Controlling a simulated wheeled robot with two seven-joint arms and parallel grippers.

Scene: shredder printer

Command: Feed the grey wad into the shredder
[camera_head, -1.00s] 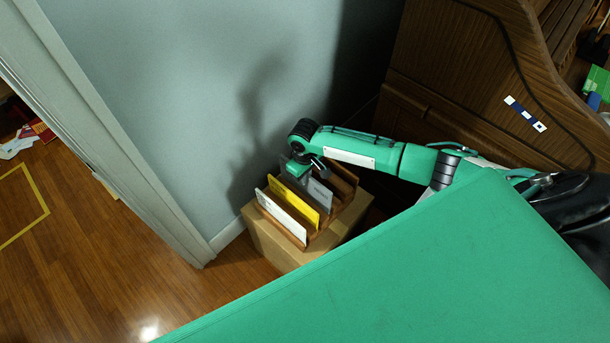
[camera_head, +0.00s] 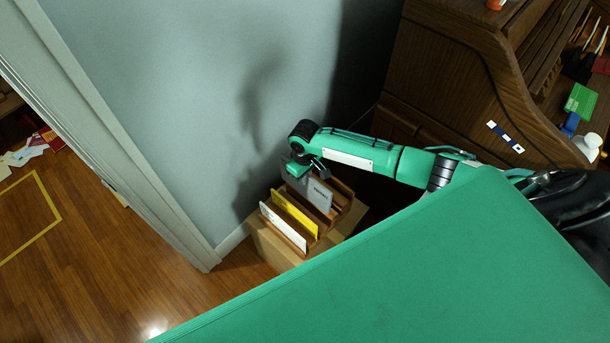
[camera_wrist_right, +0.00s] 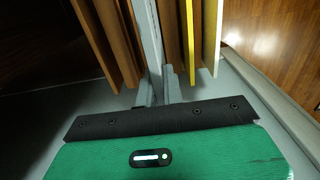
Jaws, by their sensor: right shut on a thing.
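The grey wad (camera_head: 314,192) is a flat grey sheet stack standing in a wooden rack, with part of it showing above the slats. My right gripper (camera_head: 299,172) is above the rack and shut on the top of the wad. In the right wrist view the wad (camera_wrist_right: 150,45) runs edge-on between the fingers of my right gripper (camera_wrist_right: 155,92). Its lower end is hidden in the head view. My left gripper is out of view. I cannot make out a shredder in these frames.
The wooden rack (camera_head: 343,190) also holds a yellow wad (camera_head: 293,213) and a white wad (camera_head: 283,228) close beside the grey one. It stands on a cardboard box (camera_head: 274,252) by the wall. A wooden desk (camera_head: 450,80) stands to the right. Open floor (camera_head: 90,240) lies left.

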